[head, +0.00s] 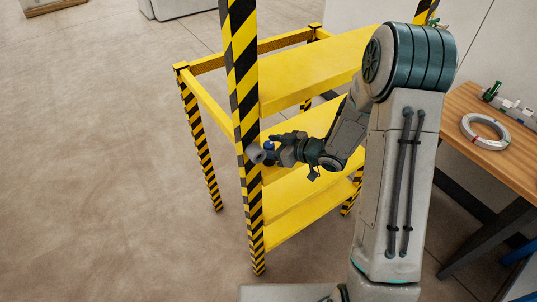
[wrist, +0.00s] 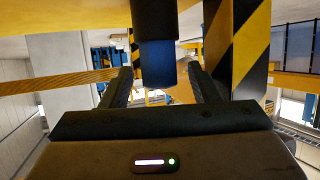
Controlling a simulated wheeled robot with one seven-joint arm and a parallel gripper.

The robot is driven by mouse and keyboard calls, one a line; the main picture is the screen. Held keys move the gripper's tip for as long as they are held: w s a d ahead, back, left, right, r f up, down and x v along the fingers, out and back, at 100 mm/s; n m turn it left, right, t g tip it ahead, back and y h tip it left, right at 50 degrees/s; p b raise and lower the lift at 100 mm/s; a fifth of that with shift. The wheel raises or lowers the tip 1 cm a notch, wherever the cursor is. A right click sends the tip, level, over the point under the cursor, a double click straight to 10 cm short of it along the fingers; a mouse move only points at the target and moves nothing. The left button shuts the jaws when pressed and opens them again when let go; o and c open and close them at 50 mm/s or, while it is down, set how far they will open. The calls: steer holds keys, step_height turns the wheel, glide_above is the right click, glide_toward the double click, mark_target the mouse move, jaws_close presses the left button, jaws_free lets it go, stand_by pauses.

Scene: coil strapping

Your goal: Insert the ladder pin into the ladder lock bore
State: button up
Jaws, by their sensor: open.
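The yellow ladder (head: 310,80) stands with black-and-yellow striped posts. My gripper (head: 272,152) is beside its front post (head: 250,190), at mid height. A small grey round part (head: 256,154) shows at that post, with a blue piece (head: 269,145) close by at my fingertips. I cannot tell for sure which is the ladder pin and which belongs to the lock. In the wrist view, a dark cylinder with a dark-blue end (wrist: 157,62) comes down between my two open fingers (wrist: 160,88), with a visible gap on each side. The bore opening is not visible.
A wooden bench (head: 490,135) at the right holds a coil (head: 485,131) and a green-and-grey tool (head: 500,98). Yellow shelves lie right behind the post, close to my arm. The floor (head: 100,180) at the left is clear.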

steer(key=shift+x, duration=1.2)
steer(key=c, duration=1.1)
steer(key=shift+r, duration=0.1)
step_height(320, 180, up, 7)
steer(key=shift+r, duration=0.1)
steer(key=s+d+b, duration=0.3)
steer(key=s+d, duration=0.7)
steer(key=d, duration=0.5)
steer(key=shift+o, duration=0.4)
